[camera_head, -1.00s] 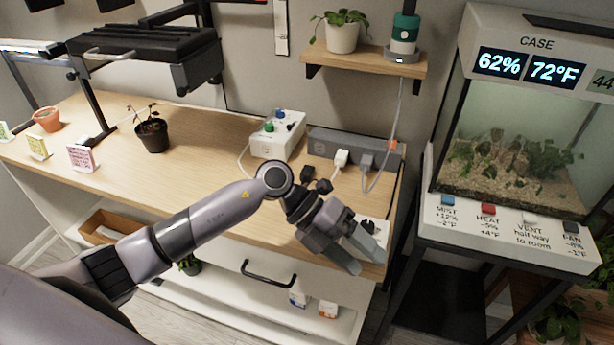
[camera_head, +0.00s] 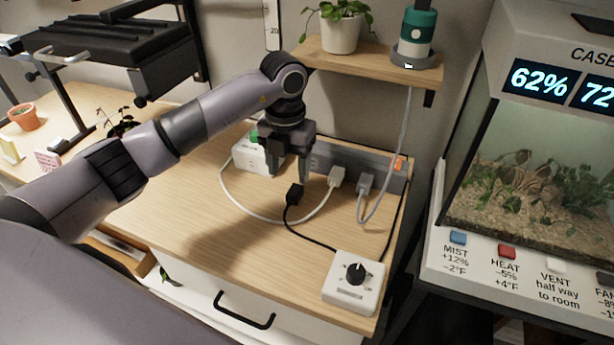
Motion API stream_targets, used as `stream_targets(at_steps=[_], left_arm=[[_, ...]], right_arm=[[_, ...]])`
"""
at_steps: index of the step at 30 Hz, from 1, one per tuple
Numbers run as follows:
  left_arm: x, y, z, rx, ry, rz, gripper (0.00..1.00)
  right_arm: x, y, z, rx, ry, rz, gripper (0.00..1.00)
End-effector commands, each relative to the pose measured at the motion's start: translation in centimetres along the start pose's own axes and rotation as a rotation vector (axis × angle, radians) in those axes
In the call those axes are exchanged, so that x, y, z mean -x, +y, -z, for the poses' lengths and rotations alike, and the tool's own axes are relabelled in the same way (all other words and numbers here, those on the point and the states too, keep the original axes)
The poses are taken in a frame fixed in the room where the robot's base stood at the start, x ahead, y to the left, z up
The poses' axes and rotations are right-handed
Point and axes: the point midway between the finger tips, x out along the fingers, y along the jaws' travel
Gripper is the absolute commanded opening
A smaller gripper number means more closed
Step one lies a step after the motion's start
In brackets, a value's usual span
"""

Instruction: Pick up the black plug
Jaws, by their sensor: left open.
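The black plug (camera_head: 294,194) is on the wooden bench in front of the grey power strip (camera_head: 335,162). Its black cord runs toward the white box with a black dial (camera_head: 354,282). My left gripper (camera_head: 288,173) points down just above and behind the plug in the picture, with its fingers apart and nothing held. Whether the fingertips straddle or touch the plug I cannot tell. My right gripper is out of view.
A white plug (camera_head: 336,177) and a grey plug (camera_head: 364,184) sit at the power strip, their cords looping close by. A white box with a green knob (camera_head: 245,155) stands left. The shelf (camera_head: 370,64) overhangs behind.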

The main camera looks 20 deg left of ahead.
Motion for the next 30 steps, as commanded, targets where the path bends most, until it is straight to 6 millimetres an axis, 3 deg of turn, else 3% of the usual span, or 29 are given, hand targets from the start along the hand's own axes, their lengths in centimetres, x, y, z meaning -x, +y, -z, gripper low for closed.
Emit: stream_targets(at_steps=[8, 18, 28, 30], left_arm=[[-1.8, -0.1, 0.1, -0.001, 0.004, 0.002, 0.6], [-6.5, -0.7, -0.2, -0.001, 0.003, 0.003, 0.6], [-7.2, -0.7, -0.3, -0.001, -0.001, 0.003, 0.6], [-7.2, -0.7, -0.3, -0.001, -0.001, 0.003, 0.37]], right_arm=[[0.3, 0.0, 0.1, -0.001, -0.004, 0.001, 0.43], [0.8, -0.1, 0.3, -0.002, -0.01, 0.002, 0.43], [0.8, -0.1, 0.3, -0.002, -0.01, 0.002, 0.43], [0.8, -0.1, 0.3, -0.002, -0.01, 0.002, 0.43]])
